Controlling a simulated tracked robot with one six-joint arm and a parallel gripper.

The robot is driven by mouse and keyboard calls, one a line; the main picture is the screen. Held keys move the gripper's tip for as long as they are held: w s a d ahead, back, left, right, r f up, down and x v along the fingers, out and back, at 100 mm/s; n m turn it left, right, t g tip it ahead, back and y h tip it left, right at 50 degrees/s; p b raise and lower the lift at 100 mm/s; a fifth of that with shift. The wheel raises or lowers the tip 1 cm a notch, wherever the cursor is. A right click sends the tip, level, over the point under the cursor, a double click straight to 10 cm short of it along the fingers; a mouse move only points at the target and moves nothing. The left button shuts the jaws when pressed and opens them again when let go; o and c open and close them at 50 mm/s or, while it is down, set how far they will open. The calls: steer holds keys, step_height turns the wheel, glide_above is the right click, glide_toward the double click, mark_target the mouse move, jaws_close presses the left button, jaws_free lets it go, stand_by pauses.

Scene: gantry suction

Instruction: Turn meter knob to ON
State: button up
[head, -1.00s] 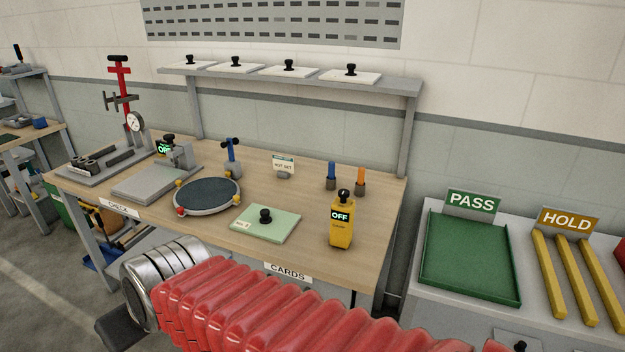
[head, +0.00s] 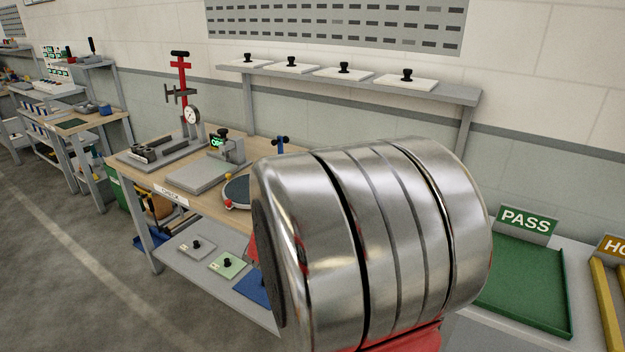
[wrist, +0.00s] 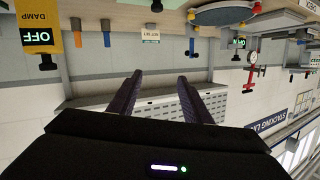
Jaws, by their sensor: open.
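The yellow meter (wrist: 40,20) is at the top left of the wrist view, which is upside down. Its dark display reads OFF in green, and a black knob (wrist: 47,62) sticks out from its top end. My gripper (wrist: 158,80) shows in the wrist view with its two dark fingers apart and nothing between them. It is to the right of the meter in that picture and not touching it. In the head view my own silver arm link covers the part of the bench where the meter stood, so the meter is hidden there.
The wooden bench (head: 165,172) carries a grey plate fixture (head: 200,175), a round dark turntable (head: 237,190) and a red stand with a gauge (head: 190,116). A shelf (head: 450,93) with several knobbed white plates runs behind. The green PASS tray (head: 520,290) is at right.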

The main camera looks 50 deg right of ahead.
steer(key=s+d+f+m+g+h, duration=0.1)
steer(key=s+d+m+g+h, duration=0.1)
steer(key=s+d+g, duration=0.2)
steer(key=s+d+f+m+g+h, duration=0.1)
steer(key=s+d+m+g+h, duration=0.2)
steer(key=s, duration=0.8)
steer(key=d+g, duration=0.2)
steer(key=d, duration=0.2)
steer(key=shift+s+d+f, duration=0.25)
steer(key=shift+s+f, duration=0.05)
steer(key=shift+f, duration=0.1)
steer(key=d, duration=1.3)
steer(key=shift+s+d, duration=0.35)
steer(key=shift+s, duration=0.1)
steer(key=shift+c, duration=0.4)
